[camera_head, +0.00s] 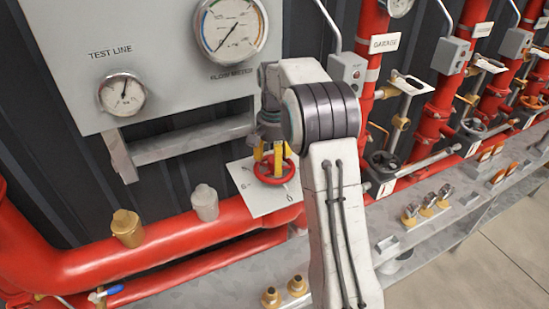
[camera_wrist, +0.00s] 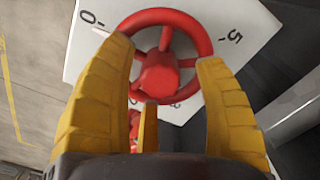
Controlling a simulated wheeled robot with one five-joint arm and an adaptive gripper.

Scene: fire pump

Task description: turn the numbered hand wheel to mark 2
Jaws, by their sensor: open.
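The red hand wheel (camera_head: 275,177) sits in front of a white plate (camera_head: 257,201) with black numbers around it. It also shows in the wrist view (camera_wrist: 159,77), where a 0 and a 5 are readable on the white plate (camera_wrist: 87,47); other marks are partly hidden. My gripper (camera_head: 272,157) is right over the wheel. In the wrist view its yellow fingers (camera_wrist: 163,58) are spread apart on the left and right of the wheel, overlapping its rim in the picture. I cannot tell whether they touch it.
A grey panel with a flow meter (camera_head: 232,28) and a test line gauge (camera_head: 122,94) is behind at left. A thick red pipe (camera_head: 180,232) with brass and silver caps runs below. Red vertical pipes with valves (camera_head: 383,162) stand at right. Open floor (camera_head: 475,262) lies at lower right.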

